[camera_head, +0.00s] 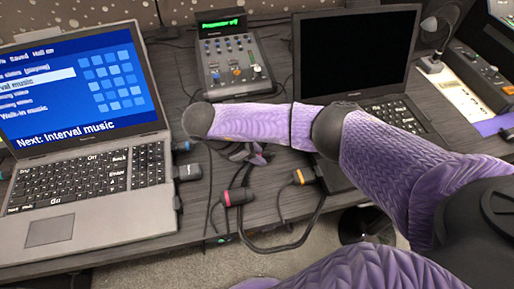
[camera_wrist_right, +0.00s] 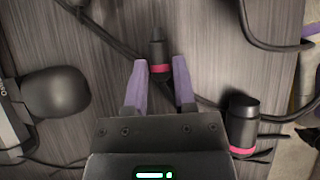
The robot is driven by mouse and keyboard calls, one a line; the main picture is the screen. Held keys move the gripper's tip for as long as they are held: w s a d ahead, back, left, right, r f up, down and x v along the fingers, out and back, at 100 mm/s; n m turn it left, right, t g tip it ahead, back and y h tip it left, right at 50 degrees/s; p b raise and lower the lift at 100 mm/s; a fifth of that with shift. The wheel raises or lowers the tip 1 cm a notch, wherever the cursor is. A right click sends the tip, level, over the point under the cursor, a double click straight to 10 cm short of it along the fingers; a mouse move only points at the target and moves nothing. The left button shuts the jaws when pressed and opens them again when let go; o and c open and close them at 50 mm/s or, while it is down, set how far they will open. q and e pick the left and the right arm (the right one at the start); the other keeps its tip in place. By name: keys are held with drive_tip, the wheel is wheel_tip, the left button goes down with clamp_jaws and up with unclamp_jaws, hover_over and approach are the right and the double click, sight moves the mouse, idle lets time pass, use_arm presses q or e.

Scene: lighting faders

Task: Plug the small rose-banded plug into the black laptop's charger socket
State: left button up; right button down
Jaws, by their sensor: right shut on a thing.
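My right gripper (camera_head: 258,155) is over the gap between the two laptops. In the right wrist view its purple fingers (camera_wrist_right: 159,66) are closed on the small rose-banded plug (camera_wrist_right: 157,49), whose pink band sits between the fingertips. In the head view that plug is hidden or too small to make out. A larger plug with a rose band (camera_head: 238,197) lies nearby on the table; it also shows in the right wrist view (camera_wrist_right: 242,117). The black laptop (camera_head: 355,50) stands open at the right, partly covered by my arm. I cannot make out its charger socket. My left gripper is not in view.
An orange-banded plug (camera_head: 303,176) lies by the black laptop's left edge. A fader mixer (camera_head: 232,60) stands behind. Black cables cross the table near its front edge.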

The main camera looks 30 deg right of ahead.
drive_tip(key=shift+s+d, duration=0.1)
drive_tip(key=shift+d, duration=0.2)
drive_tip(key=d, duration=0.2)
drive_tip(key=s+d+p, duration=0.1)
drive_tip(key=shift+d, duration=0.35)
drive_tip(key=shift+s+d, duration=0.1)
drive_tip(key=shift+d, duration=0.45)
drive_tip(key=shift+r+p, duration=0.15)
drive_tip(key=shift+p, duration=0.25)
drive_tip(key=shift+d, duration=0.15)
